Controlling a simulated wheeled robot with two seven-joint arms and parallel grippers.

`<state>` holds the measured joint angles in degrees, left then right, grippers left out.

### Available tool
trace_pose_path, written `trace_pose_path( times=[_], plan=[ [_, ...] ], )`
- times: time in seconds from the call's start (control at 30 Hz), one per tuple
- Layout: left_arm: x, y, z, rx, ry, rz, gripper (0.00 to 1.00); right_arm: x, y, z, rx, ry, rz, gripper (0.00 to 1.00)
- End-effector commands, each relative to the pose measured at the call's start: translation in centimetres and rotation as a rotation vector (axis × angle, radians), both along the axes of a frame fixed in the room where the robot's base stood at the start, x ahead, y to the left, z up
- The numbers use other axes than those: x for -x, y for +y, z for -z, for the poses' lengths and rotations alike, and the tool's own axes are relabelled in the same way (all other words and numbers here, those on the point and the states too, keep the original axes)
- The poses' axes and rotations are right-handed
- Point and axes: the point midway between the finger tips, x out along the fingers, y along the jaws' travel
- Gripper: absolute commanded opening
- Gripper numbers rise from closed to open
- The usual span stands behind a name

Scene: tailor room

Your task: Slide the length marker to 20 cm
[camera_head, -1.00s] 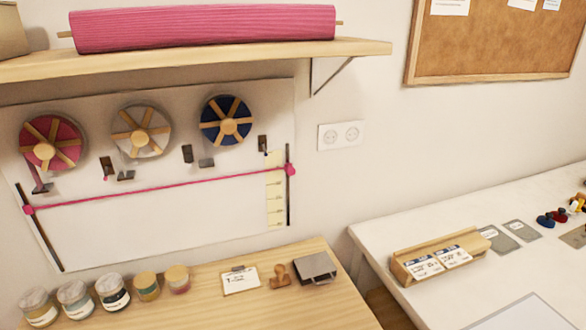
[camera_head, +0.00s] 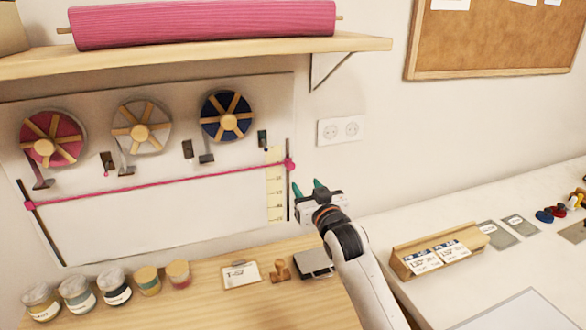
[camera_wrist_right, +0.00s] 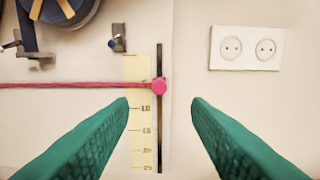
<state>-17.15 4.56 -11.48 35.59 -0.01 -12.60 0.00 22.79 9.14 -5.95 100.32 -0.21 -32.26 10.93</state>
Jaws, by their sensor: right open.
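The length marker is a pink knob (camera_head: 290,163) at the right end of a stretched pink cord (camera_head: 165,185). It sits near the top of a dark vertical slot (camera_head: 288,205) on the white wall panel. In the right wrist view the knob (camera_wrist_right: 159,87) is a little above the 10 line of the yellow scale (camera_wrist_right: 140,155); 15, 20 and 25 are marked lower down. My right gripper (camera_head: 308,187) is open and empty, with green fingers, just right of and below the knob. In the wrist view the knob shows between its fingertips (camera_wrist_right: 160,105), apart from both. My left gripper is out of view.
Ribbon spools (camera_head: 140,133) hang above the cord. A wooden shelf (camera_head: 200,59) overhangs the panel. A socket (camera_head: 341,130) is on the wall to the right. Jars, a clipboard and a stamp (camera_head: 279,270) stand on the wooden table below.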

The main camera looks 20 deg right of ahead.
Motion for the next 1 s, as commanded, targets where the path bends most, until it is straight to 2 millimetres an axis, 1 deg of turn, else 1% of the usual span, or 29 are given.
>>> trace_pose_path(
  times=[0.3, 0.5, 0.7, 1.0],
  plan=[
    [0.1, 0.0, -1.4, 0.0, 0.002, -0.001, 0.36, -5.9, 0.3, -0.2, 0.0, 0.004, 0.0, 0.44],
    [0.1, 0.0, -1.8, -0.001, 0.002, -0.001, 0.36, -8.9, 0.4, -0.1, 0.0, 0.004, 0.0, 0.44],
    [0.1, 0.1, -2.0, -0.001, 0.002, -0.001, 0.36, -10.5, 0.5, 0.0, 0.0, 0.004, -0.001, 0.44],
    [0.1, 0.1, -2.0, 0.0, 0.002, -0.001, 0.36, -10.8, 0.5, 0.1, 0.001, 0.003, -0.001, 0.44]
  ],
)
